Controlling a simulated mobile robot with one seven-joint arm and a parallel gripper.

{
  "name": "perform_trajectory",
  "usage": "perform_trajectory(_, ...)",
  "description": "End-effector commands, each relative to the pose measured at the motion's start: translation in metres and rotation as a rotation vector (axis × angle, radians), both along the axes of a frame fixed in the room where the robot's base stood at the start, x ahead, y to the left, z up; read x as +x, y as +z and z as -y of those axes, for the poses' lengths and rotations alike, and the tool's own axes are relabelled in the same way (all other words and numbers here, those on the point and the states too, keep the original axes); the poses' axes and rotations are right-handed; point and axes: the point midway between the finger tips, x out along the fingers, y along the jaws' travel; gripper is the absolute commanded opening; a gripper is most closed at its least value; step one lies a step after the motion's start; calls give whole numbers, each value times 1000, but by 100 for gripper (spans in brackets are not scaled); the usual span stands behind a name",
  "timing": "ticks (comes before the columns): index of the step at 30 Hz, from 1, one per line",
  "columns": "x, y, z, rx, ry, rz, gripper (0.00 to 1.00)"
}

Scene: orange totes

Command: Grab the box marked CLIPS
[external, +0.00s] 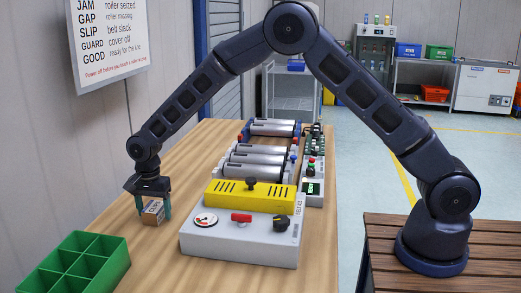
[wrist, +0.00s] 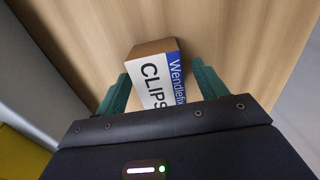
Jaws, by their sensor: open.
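The box marked CLIPS (wrist: 152,77) is a small brown carton with a white and blue label. It stands on the wooden table, and in the external view the box (external: 152,212) is at the left of the table. My gripper (external: 154,208) is down at the box, with one green finger on each side of it. In the wrist view my gripper (wrist: 157,88) is open, with the box between its fingers and its lower part hidden by the gripper body. I cannot tell whether either finger touches it.
A green divided bin (external: 78,268) stands at the front left. A grey control panel (external: 240,240) with a yellow cover (external: 248,196) is right of the box, with metal rollers (external: 258,160) behind. Bare table (external: 190,150) lies behind the box. A wall is on the left.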

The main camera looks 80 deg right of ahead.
Motion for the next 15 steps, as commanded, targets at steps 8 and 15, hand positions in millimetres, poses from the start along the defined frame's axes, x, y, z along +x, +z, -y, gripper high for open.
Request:
perform_trajectory(8, 0, -4, 0, 0, 0, 2, 69)
perform_trajectory(15, 0, -3, 0, 0, 0, 2, 22)
